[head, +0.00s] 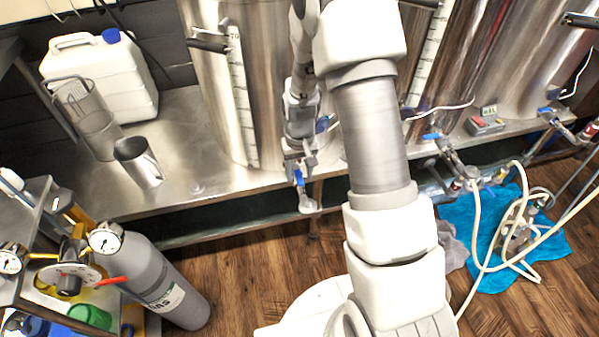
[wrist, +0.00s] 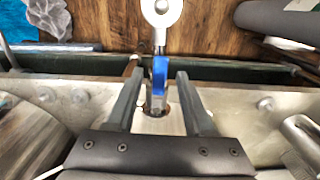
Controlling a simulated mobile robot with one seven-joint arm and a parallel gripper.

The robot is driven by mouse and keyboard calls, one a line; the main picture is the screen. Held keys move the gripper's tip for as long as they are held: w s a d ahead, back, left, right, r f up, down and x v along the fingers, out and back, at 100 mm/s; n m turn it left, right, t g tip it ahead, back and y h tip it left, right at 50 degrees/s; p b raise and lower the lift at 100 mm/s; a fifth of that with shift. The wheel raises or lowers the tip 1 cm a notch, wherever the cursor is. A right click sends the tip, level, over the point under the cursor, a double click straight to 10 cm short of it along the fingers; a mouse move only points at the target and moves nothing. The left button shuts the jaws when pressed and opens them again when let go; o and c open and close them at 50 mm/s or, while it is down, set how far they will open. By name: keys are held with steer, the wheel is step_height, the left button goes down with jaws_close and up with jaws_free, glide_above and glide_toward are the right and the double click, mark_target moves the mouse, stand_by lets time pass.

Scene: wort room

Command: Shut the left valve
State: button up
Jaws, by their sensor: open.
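The left valve (head: 308,203) sticks out from the left steel kettle (head: 215,90) over the bench edge, with a blue lever (head: 299,177). My gripper (head: 299,160) is right above and behind it, pointing down. In the wrist view the open jaws (wrist: 159,95) stand on either side of the blue lever (wrist: 159,75), with a gap on both sides. The lever lies in line with the valve's pipe and its round white end (wrist: 161,12). Part of the valve body is hidden by my wrist in the head view.
Two more valves with blue levers, the middle (head: 435,137) and the right (head: 546,112), are farther right. A white jug (head: 100,80) and steel pitcher (head: 138,160) stand on the bench left. A gas cylinder (head: 150,280) stands at lower left. A pump (head: 517,228) sits on a blue cloth.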

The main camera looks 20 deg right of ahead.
jaws_close()
stand_by(1.4)
